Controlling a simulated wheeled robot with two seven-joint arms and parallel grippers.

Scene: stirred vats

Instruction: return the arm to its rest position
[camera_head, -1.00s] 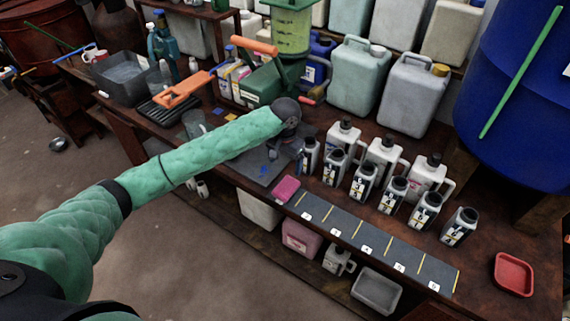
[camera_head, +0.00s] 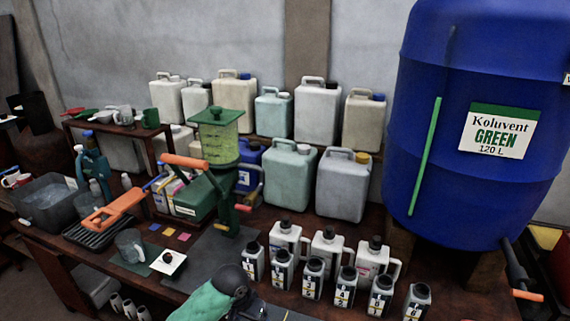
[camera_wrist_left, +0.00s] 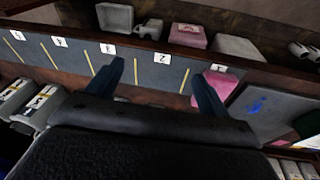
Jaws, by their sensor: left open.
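My left arm shows at the bottom of the head view as a green sleeve (camera_head: 203,303) ending in a dark wrist (camera_head: 230,279). The fingers are not clear there. In the left wrist view my left gripper (camera_wrist_left: 157,84) has its two dark fingers spread wide, with nothing between them. It hangs over the dark numbered strip (camera_wrist_left: 150,75) at the bench's front edge. A pink sponge (camera_wrist_left: 219,84) lies just beside the right-hand finger, partly hidden by it; I cannot tell whether they touch. My right gripper is not in view.
Several small labelled bottles (camera_head: 312,277) stand close to the right of my wrist, with white jugs (camera_head: 328,247) behind. A green hand-cranked device (camera_head: 219,150) and a cup (camera_head: 130,245) stand left. A large blue barrel (camera_head: 450,190) stands at right. The lower shelf holds containers (camera_wrist_left: 187,35).

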